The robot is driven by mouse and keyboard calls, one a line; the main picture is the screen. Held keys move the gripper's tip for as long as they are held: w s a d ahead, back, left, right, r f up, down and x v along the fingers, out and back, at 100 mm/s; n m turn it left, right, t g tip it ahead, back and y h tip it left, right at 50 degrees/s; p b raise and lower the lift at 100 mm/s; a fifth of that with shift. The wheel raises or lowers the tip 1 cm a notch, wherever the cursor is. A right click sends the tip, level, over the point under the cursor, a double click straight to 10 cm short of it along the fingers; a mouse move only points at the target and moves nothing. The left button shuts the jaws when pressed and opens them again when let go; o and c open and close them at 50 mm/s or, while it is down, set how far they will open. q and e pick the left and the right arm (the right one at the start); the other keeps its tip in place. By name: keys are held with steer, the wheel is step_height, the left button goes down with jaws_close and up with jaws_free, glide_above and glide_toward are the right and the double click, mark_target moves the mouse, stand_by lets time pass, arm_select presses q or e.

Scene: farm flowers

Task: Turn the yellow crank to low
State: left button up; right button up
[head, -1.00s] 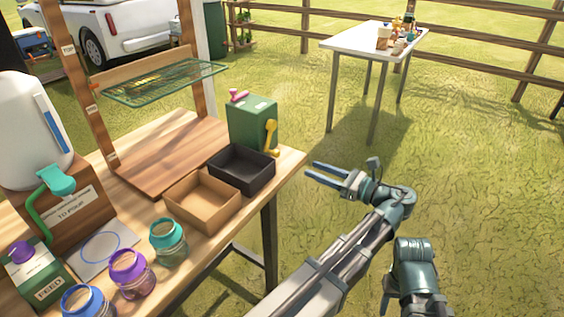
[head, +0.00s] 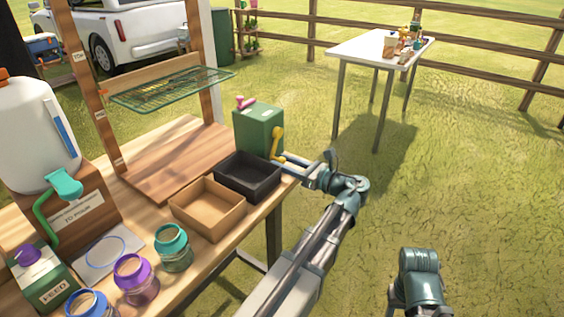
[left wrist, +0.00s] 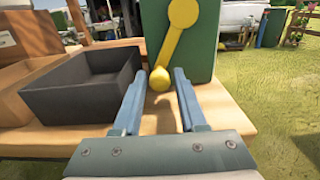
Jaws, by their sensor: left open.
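The yellow crank (head: 276,142) is on the side of a green box (head: 258,128) at the right end of the wooden table. In the left wrist view the crank (left wrist: 176,42) hangs down, tilted slightly left, with its round knob lowest. My left gripper (head: 277,164) is open at the box. In the left wrist view its two blue fingers (left wrist: 160,93) stand either side of the knob, which shows between and just beyond their tips. I cannot tell whether they touch it. A pink handle (head: 244,103) is on top of the box. My right gripper is not in view; only part of that arm shows.
A black tray (head: 220,180) and a brown cardboard tray (head: 183,210) sit left of the gripper. Several jars, a feed carton (head: 40,282) and a dispenser (head: 38,130) stand further left. Open grass lies right of the table.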

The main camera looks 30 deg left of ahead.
arm_select(q)
steer(key=shift+a, duration=0.4)
jaws_close()
stand_by(1.3)
